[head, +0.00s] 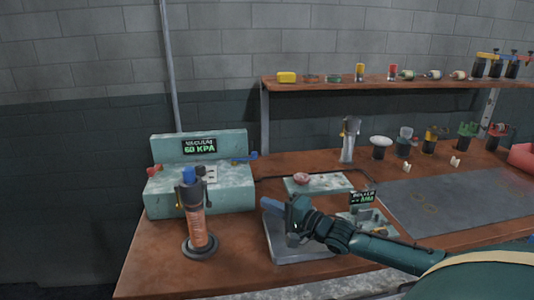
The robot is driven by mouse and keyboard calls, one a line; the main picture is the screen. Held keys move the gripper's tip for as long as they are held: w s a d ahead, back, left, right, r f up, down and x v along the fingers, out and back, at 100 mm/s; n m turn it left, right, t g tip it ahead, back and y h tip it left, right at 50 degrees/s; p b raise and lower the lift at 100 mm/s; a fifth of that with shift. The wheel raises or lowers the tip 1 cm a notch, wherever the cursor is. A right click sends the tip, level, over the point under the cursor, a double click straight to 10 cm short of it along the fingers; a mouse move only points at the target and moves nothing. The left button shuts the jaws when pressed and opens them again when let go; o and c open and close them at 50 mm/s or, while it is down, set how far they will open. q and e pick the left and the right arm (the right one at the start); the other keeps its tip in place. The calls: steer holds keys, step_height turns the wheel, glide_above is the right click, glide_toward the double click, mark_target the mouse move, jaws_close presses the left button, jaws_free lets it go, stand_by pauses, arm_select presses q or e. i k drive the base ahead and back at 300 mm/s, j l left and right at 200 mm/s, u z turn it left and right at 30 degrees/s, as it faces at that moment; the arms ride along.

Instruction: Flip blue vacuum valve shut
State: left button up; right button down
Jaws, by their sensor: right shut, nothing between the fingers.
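The pale teal vacuum unit (160,200) stands at the left end of the bench. Its display (200,146) shows a reading of about 60 KPA in green. A small blue valve handle (246,156) sticks out to the right at the top of its body, and a small red handle (154,170) sits at its left. The blue handle's exact angle is too small to tell. My right gripper (273,204) is shut and empty, over a grey tray, below and to the right of the blue handle and apart from it. My left gripper is not in view.
An orange cylinder (197,228) with a blue top stands on a dark base in front of the unit. The grey tray (300,256) lies under my right gripper. A pale board (330,182) and a clear cylinder (347,145) stand behind. A shelf (400,86) holds small parts.

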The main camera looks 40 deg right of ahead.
mark_target(255, 155)
steer(key=i+l, duration=0.2)
steer(key=l, duration=0.15)
steer(key=i+l, duration=0.2)
steer(key=l, duration=0.15)
steer(key=i+l, duration=0.2)
steer(key=l, duration=0.15)
